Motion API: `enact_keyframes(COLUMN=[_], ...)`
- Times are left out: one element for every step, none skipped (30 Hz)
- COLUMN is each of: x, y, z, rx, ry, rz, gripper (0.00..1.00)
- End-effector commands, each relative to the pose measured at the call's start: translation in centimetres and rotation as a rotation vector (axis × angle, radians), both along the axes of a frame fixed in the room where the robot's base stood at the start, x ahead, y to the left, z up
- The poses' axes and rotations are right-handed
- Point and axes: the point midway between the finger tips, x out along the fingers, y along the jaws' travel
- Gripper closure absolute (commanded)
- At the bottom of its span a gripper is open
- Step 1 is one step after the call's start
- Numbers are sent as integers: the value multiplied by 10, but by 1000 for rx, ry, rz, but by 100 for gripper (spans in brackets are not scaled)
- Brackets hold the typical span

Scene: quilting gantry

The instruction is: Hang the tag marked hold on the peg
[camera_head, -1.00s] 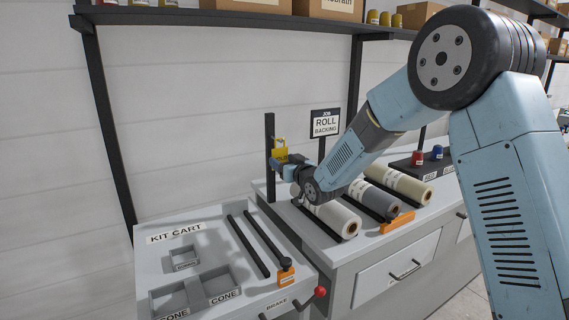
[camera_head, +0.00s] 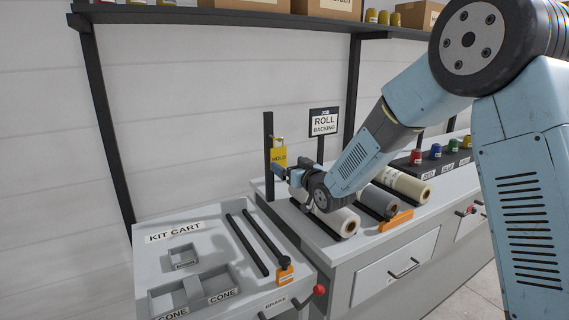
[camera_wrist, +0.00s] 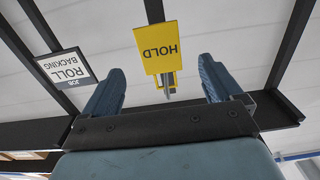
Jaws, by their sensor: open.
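The yellow tag marked HOLD (camera_head: 279,156) hangs upright beside a black post (camera_head: 268,160) in the head view. In the wrist view the tag (camera_wrist: 158,47) appears upside down, with its yellow loop around or against a short grey peg (camera_wrist: 167,97). It appears to hang from that peg, but I cannot see the contact fully. My gripper (camera_head: 279,171) is just below and right of the tag. In the wrist view my gripper (camera_wrist: 160,72) is open, its two blue fingers spread either side of the tag's loop end, with gaps on both sides.
A ROLL BACKING sign (camera_head: 324,121) stands right of the post. Fabric rolls (camera_head: 338,221) lie on the counter below my arm. A kit cart (camera_head: 215,246) with trays and rods stands at front left. Colored spools (camera_head: 435,151) stand at back right.

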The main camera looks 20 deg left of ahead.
Motion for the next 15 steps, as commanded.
enact_keyframes(x=[-7, -11, -16, -21, -24, -29, -33, -36, -40, -44, -46, -49, -51, -53, -55], y=[-9, -13, -19, -23, -27, -34, -38, -41, -46, -49, -52, -56, -58, -60, -63], z=[0, 0, 0, 0, 0, 0, 0, -1, 0, 0, 0, 0, -1, -1, -1], rx=[0, 0, 0, -1, 0, 0, -1, -1, -1, 0, -1, 0, -1, -1, 0], ry=[0, 0, 0, 1, 0, 0, -1, 1, -1, 0, -1, 0, 1, 1, 0], rz=[-1, -1, 0, 0, 0, 0, 0, 0, 0, 1, 0, 0, 0, 0, 0], gripper=[8, 8, 8, 8, 8, 8, 8, 8, 8, 8, 8, 8, 8, 8, 8])
